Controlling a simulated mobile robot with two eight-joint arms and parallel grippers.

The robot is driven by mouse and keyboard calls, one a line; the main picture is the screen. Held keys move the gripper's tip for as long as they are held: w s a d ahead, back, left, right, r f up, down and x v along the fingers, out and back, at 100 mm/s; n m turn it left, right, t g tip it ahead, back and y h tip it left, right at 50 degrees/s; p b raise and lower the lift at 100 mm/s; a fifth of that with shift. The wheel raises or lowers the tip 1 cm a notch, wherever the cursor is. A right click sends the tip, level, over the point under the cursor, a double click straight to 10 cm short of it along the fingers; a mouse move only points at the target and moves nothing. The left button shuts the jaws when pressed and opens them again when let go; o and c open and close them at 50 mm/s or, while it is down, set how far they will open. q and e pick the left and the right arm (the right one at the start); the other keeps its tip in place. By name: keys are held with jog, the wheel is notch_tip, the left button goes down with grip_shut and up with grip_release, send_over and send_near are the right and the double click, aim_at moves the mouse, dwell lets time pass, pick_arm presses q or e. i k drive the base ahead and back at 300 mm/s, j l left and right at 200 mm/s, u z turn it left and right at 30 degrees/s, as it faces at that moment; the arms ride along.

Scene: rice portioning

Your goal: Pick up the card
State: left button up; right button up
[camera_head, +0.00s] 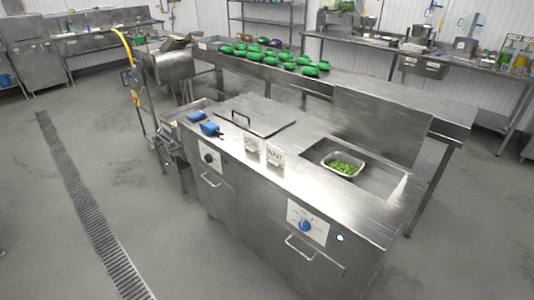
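Two small pale cards stand upright side by side on the steel counter (315,190), near its front edge. The left card (252,145) has print too small to read. The right card (275,158) has dark lettering that is hard to make out. Neither of my grippers shows in the head view.
A tray (328,159) of green food sits in the recess right of the cards. A lid with a black handle (241,119) and blue-handled tools (210,128) lie to the left. Several green items (271,60) lie on the back counter. The floor in front is clear.

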aim_at(276, 156)
jog(key=i+j, duration=0.15)
jog(key=i+j+z, duration=0.65)
jog(key=i+z, duration=0.5)
jog(key=z, duration=0.2)
jog(key=i, duration=0.15)
